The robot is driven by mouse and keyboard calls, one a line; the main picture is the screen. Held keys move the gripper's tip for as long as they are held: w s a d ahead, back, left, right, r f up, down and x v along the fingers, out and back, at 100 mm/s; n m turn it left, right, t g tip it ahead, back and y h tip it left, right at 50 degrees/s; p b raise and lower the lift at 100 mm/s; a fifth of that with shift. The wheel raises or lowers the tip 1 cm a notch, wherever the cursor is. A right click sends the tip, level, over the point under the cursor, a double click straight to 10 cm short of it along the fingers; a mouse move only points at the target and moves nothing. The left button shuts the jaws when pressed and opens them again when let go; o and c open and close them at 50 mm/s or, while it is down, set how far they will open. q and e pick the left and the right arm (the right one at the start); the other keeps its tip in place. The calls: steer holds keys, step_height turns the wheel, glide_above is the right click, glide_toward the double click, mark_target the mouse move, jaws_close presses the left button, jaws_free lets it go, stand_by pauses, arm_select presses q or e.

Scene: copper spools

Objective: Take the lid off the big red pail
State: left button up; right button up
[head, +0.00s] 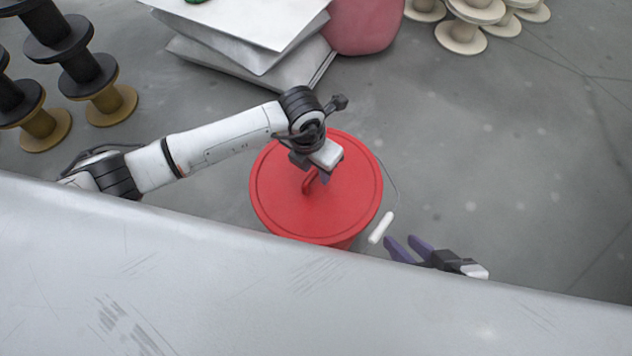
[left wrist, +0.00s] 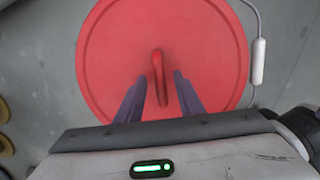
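The big red pail (head: 340,243) stands on the grey floor, with its round red lid (head: 290,213) on top. The lid has an upright loop handle (head: 309,184) at its middle, which also shows in the left wrist view (left wrist: 159,78). My left gripper (head: 324,178) is above the lid. In the left wrist view its two purple fingers (left wrist: 158,88) are apart, one on each side of the handle, with gaps to it. My right gripper (head: 402,246) is to the right of the pail, its two purple fingers spread and nothing between them.
A grey metal surface (head: 200,290) crosses the front and hides the pail's near lower side. A white grip on a wire bail (head: 381,227) hangs at the pail's right. Black and brown spools (head: 85,65), stacked sheets (head: 250,60), a pink container (head: 363,25) and pale spools (head: 461,37) stand behind. Floor at right is clear.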

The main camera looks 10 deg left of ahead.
arm_select(q)
steer(key=shift+d+f, duration=0.1)
steer(key=shift+f, duration=0.75)
jaws_close()
steer(key=shift+r, duration=0.1)
steer(key=shift+r, duration=0.1)
